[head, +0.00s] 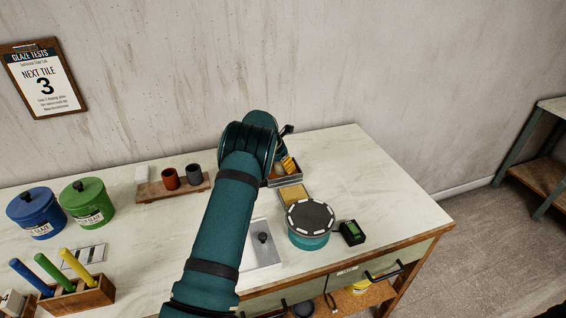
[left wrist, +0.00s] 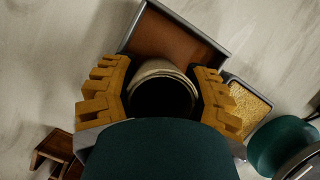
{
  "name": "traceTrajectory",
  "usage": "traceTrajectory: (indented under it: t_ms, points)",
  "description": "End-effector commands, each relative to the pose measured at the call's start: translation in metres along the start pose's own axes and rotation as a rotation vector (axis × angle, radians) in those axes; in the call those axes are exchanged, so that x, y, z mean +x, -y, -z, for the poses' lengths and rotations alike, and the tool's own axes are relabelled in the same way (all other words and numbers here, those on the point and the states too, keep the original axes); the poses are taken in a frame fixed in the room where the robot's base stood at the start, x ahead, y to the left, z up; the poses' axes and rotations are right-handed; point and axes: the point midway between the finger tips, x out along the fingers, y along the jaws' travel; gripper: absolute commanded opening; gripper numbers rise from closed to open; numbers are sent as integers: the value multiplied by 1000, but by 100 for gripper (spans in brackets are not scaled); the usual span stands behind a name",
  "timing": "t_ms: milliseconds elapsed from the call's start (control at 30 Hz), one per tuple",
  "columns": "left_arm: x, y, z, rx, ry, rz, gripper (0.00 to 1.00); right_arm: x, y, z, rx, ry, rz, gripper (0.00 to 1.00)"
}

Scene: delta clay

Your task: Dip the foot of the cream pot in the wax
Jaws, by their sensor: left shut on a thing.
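The cream pot (left wrist: 160,68) is between the yellow fingers of my left gripper (left wrist: 162,92) in the left wrist view. The gripper is shut on it, and I look into its dark mouth. Its foot is hidden. The shallow metal tray with brown wax (left wrist: 165,36) lies behind and below the pot in that view; I cannot tell whether the foot touches the wax. In the head view, my left gripper (head: 290,164) is over the tray (head: 287,181), and my own arm hides the pot. My right gripper is not in view.
A yellow sponge pad (head: 294,194) lies beside the tray. A teal banding wheel (head: 310,222) and a small dark box with a green display (head: 352,232) stand in front. A board with two cups (head: 170,179) is left. The table's right end is clear.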

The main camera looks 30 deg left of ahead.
Motion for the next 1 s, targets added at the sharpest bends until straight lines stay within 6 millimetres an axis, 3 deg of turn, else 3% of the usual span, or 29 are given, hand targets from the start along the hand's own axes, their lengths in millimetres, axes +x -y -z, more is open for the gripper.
traceTrajectory:
  t_ms: [1000]
  points:
    - [0, 0, 0, -1, 1, -1, 12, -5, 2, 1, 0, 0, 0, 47]
